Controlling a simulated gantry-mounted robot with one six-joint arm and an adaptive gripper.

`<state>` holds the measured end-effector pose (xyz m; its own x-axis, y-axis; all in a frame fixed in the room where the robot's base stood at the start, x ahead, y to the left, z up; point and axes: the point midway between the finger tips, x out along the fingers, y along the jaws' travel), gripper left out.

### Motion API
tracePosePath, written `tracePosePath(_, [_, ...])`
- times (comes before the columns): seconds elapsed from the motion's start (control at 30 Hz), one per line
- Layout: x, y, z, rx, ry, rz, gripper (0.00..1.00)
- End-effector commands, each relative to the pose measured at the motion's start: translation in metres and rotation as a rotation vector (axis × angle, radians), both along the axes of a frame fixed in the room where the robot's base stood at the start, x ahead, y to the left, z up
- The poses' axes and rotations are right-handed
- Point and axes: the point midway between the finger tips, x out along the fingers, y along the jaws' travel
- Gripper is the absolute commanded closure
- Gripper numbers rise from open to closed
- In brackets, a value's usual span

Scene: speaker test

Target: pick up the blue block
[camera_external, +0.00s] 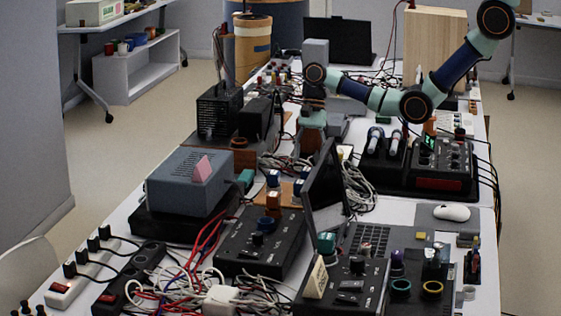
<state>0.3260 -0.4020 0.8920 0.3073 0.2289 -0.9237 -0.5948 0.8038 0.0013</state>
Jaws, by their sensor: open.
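My arm reaches in from the upper right and bends down at the wrist over the crowded table. My gripper (312,130) is at its lower end, small and partly lost among dark equipment; it is open, and I see nothing held in it. A small dark blue block (273,178) with a pale mark stands below and left of the gripper. A similar blue block (298,187) is just to its right. I cannot tell which one the task means. Both appear apart from the gripper.
A grey-blue box (188,184) stands at left. An upright dark screen (325,185) rises just right of the blocks. Black control panels (262,241) and tangled cables (205,285) crowd the front. A white mouse (452,212) lies at right. Little table surface is free.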

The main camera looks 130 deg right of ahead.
Motion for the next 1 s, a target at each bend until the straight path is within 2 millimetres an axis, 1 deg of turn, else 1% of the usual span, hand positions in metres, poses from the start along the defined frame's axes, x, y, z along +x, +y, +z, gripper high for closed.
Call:
tracePosePath(0.07, [0.003, 0.002, -0.009, 0.001, 0.001, 0.002, 0.38])
tracePosePath(0.2, [0.013, 0.007, -0.034, 0.002, 0.001, 0.003, 0.38])
tracePosePath(0.3, [0.017, 0.01, -0.046, 0.002, 0.001, 0.002, 0.38])
tracePosePath(0.5, [0.018, 0.01, -0.046, -0.002, 0.0, 0.001, 0.38])
tracePosePath(0.53, [0.018, 0.01, -0.046, -0.002, 0.0, 0.001, 0.39])
tracePosePath(0.9, [0.018, 0.01, -0.045, -0.001, 0.0, 0.002, 1.0])
tracePosePath(1.0, [0.018, 0.01, -0.045, -0.002, 0.0, 0.001, 1.0])
